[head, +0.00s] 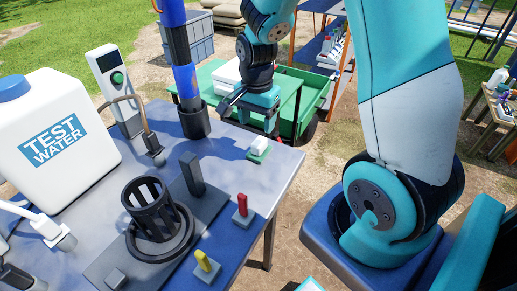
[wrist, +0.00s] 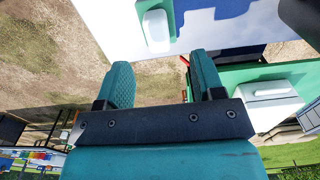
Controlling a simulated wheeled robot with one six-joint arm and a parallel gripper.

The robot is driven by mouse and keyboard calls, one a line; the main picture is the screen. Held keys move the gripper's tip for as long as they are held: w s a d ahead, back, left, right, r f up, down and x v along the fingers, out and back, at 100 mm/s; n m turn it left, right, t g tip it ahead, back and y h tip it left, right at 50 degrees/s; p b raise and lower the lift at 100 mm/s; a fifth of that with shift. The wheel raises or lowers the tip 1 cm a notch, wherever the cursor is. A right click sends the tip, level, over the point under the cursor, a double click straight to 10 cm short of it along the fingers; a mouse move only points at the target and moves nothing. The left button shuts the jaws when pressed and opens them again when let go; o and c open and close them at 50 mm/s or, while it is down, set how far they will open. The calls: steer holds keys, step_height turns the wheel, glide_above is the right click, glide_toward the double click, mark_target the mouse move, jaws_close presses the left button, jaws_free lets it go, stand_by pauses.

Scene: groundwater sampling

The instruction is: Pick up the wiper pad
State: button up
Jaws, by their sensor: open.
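The wiper pad, seemingly the white block (head: 259,145) on a green base (head: 256,156), sits near the right far edge of the blue table. It also shows at the top of the wrist view (wrist: 156,30). My gripper (head: 256,120) is open and empty, just beyond the pad in the head view. In the wrist view, my gripper (wrist: 163,68) shows its two teal fingers apart, with the pad ahead of them and not between them.
The table (head: 262,190) also holds a red block (head: 242,204), a yellow block (head: 203,261), a black slotted cup (head: 153,213) and a white water jug (head: 50,140). A blue tube (head: 188,80) stands in a black holder left of my gripper. A green cart (head: 309,95) is behind.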

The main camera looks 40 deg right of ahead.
mark_target(259, 141)
steer(key=f, duration=0.8)
steer(key=shift+s+d, duration=0.15)
steer(key=shift+d, duration=0.1)
steer(key=shift+r, duration=0.1)
steer(key=shift+c, duration=0.3)
steer(key=c, duration=0.9)
